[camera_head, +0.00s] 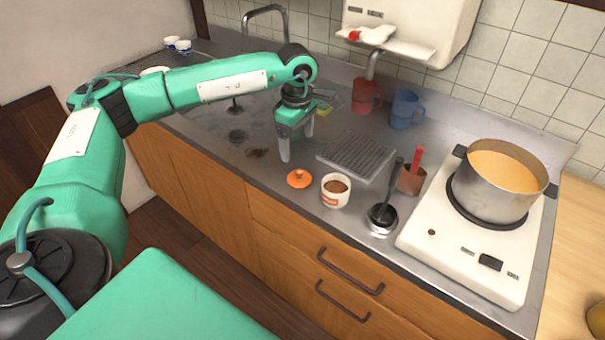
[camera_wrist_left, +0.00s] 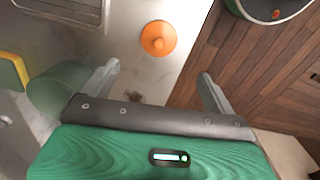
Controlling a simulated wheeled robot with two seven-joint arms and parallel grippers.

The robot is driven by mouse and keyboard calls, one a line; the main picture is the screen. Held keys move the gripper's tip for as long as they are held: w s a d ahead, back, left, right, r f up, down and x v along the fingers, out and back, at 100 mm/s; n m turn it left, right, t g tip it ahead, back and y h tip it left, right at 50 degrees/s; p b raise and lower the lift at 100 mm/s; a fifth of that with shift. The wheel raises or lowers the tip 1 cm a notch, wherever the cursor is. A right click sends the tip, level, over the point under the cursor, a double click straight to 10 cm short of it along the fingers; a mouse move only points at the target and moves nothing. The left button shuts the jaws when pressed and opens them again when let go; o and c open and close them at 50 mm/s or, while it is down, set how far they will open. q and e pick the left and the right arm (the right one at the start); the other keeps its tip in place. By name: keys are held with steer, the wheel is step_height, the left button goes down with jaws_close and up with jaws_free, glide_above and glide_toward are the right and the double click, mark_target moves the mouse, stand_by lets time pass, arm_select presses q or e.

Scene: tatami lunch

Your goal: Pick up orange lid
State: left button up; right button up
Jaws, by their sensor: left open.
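The orange lid (camera_head: 299,178) lies on the steel counter near its front edge, just left of a small cup. It is round with a small knob on top. In the left wrist view the orange lid (camera_wrist_left: 158,38) shows ahead of the fingertips and roughly between their lines. My left gripper (camera_head: 297,143) is open and empty, above the counter and behind the lid in the head view. Its two fingers (camera_wrist_left: 160,82) stand wide apart in the left wrist view, with nothing between them. My right gripper is not in view.
A white cup (camera_head: 335,191) with brown contents stands beside the lid. A ladle in a metal holder (camera_head: 381,219), a brown utensil holder (camera_head: 411,181), a ribbed drain tray (camera_head: 357,157), a stove (camera_head: 470,253) with a pot (camera_head: 497,192), and red (camera_head: 366,96) and blue mugs (camera_head: 404,110) surround it.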

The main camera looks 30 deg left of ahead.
arm_select(q)
glide_above(300, 170)
steer(key=f, duration=0.5)
steer(key=shift+a+f+p, duration=0.2)
steer(key=shift+f+p, duration=0.1)
steer(key=shift+f, duration=0.1)
steer(key=shift+s+f+p, duration=0.1)
steer(key=shift+f+p, duration=0.2)
steer(key=shift+f, duration=0.2)
step_height(300, 170, down, 4)
steer(key=shift+d+r+p, duration=0.15)
steer(key=shift+p, duration=0.35)
steer(key=shift+f, duration=0.35)
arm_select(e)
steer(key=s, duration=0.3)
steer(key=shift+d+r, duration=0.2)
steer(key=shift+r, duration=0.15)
arm_select(q)
steer(key=c, duration=1.1)
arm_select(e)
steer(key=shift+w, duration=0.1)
arm_select(q)
steer(key=shift+r, duration=0.15)
